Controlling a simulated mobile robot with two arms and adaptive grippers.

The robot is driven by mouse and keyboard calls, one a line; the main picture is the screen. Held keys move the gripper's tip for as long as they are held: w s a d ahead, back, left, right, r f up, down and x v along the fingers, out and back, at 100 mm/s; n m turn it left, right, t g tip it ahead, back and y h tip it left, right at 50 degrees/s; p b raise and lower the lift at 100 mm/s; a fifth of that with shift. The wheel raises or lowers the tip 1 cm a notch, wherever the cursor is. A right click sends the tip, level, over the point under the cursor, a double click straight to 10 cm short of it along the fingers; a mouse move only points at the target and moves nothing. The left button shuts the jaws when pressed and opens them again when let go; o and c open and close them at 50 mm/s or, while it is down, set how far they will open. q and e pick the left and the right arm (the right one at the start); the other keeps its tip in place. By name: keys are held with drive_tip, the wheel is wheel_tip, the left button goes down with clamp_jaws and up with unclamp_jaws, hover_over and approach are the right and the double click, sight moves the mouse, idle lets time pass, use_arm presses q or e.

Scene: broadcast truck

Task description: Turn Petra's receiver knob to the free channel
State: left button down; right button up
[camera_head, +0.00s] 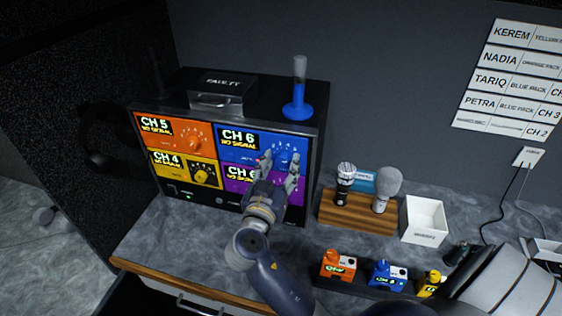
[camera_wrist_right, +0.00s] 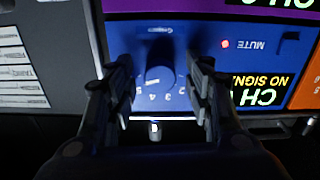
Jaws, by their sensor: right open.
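The receiver rack (camera_head: 313,140) has coloured panels. Its blue panel (camera_head: 232,151) at the upper right reads CH 6, NO SIGNAL. My right gripper (camera_head: 280,163) is open in front of this panel and partly covers it. In the right wrist view, the blue knob (camera_wrist_right: 159,78) lies between the open fingers of my right gripper (camera_wrist_right: 162,80), with a gap on both sides. Numbers ring the knob. A wall sign for Petra (camera_head: 480,103) reads BLUE PACK, CH 3. My left gripper is not in view.
The orange panel (camera_head: 160,131) reads CH 5 and the yellow panel (camera_head: 165,170) CH 4; the purple panel (camera_head: 233,183) is partly hidden. Microphones stand in a wooden holder (camera_head: 345,219) beside a white box (camera_head: 424,220). Orange (camera_head: 337,265), blue (camera_head: 385,275) and yellow (camera_head: 430,284) packs stand in front.

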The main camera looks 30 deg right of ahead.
drive_tip(key=shift+s+a, duration=0.1)
drive_tip(key=c, duration=1.1)
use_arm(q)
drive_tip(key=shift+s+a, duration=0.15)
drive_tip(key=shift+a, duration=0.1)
